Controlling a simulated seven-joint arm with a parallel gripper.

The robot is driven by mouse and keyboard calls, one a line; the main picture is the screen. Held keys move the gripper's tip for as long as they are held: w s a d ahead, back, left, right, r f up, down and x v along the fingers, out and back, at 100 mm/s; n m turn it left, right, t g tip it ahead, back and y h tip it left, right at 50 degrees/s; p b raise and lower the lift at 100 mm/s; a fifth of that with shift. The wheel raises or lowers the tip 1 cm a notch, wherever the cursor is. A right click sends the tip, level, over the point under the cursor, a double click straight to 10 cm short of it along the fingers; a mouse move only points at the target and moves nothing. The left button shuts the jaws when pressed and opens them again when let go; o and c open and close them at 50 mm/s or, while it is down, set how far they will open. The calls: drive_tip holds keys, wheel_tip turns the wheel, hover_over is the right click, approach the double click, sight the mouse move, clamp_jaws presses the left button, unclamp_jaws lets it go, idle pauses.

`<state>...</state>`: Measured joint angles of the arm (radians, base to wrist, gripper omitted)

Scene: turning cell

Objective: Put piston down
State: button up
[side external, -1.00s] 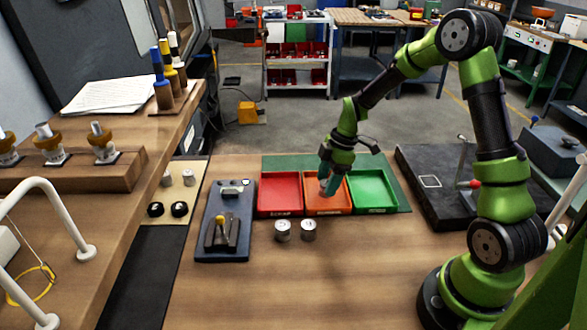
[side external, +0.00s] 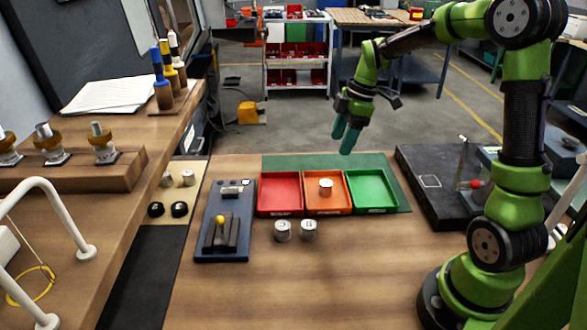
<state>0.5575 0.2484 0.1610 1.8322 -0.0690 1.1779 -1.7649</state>
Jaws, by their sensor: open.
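A small silver piston (side external: 326,187) stands in the orange tray (side external: 343,206), the middle one of three. My gripper (side external: 344,142) is open and empty, raised above and behind the trays, clear of the piston. Two more silver pistons stand close together on the wooden table in front of the trays, the left one (side external: 282,230) and the right one (side external: 308,230).
The red tray (side external: 279,193) and green tray (side external: 373,191) flank the orange one. A dark blue fixture (side external: 222,250) with a yellow knob stands to the left. A black plate (side external: 430,200) with a red-tipped lever lies to the right. The front of the table is clear.

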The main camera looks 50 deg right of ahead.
drive_tip(key=s+a+r+m+t, duration=0.2)
drive_tip(key=s+a+r+m, duration=0.2)
drive_tip(key=s+a+m, duration=0.3)
drive_tip(key=s+a+r+m+t, duration=0.3)
drive_tip(key=s+a+r+m, duration=0.1)
drive_tip(key=s+a+m, duration=0.3)
drive_tip(key=shift+s+a+r, duration=0.15)
drive_tip(key=shift+s+a, duration=0.35)
drive_tip(key=shift+s, duration=0.1)
